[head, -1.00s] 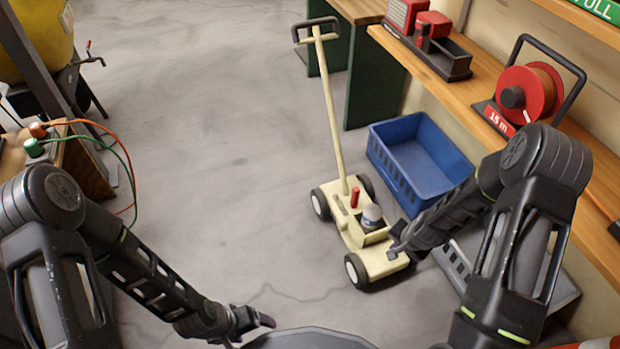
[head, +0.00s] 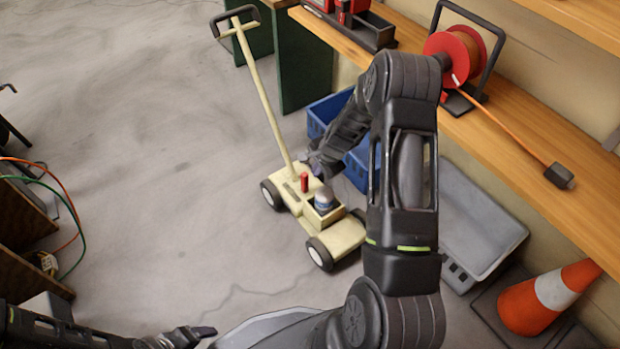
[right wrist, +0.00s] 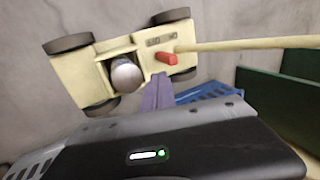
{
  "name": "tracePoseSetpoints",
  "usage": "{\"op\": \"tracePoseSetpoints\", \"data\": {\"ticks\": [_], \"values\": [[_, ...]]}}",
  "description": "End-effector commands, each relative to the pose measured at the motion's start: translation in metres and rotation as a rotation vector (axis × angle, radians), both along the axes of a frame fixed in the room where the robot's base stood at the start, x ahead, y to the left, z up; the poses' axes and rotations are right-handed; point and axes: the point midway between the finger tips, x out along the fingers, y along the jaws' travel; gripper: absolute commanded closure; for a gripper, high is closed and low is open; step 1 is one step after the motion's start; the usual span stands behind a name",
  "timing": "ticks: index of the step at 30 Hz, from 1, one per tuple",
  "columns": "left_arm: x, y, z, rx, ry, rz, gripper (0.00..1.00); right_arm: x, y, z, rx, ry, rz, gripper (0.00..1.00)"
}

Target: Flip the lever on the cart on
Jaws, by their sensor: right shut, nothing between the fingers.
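The cream cart (head: 345,236) stands on the floor, with black wheels and a long pole handle (head: 262,98). The red lever (head: 304,182) sticks up from its deck near the pole's foot; it also shows in the right wrist view (right wrist: 166,56), beside a printed label. My left gripper (head: 200,332) is low at the bottom edge, away from the cart.
A silver-topped jar (head: 324,198) sits in the cart's box. A blue crate (head: 322,112) and a grey crate (head: 480,225) stand under the wooden shelf (head: 500,130) at right. An orange cone (head: 545,298) is at lower right. The floor left of the cart is clear.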

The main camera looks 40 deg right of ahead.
Motion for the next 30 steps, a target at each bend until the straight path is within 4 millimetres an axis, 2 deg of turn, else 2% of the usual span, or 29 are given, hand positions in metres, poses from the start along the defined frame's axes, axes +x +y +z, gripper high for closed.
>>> {"op": "tracePoseSetpoints", "data": {"ticks": [8, 18, 24, 30], "values": [[0.002, 0.0, -0.015, 0.001, -0.005, 0.003, 0.22, 0.009, 0.0, -0.027, -0.001, 0.001, 0.002, 1.0], [0.007, 0.0, -0.041, 0.002, -0.016, 0.009, 0.22, 0.03, 0.001, -0.079, 0.0, 0.001, 0.002, 1.0], [0.008, 0.0, -0.045, 0.001, -0.016, 0.01, 0.22, 0.036, 0.0, -0.092, -0.001, 0.0, 0.002, 1.0], [0.008, 0.0, -0.044, 0.0, -0.015, 0.009, 0.22, 0.037, 0.0, -0.092, -0.001, 0.0, 0.002, 1.0]]}}
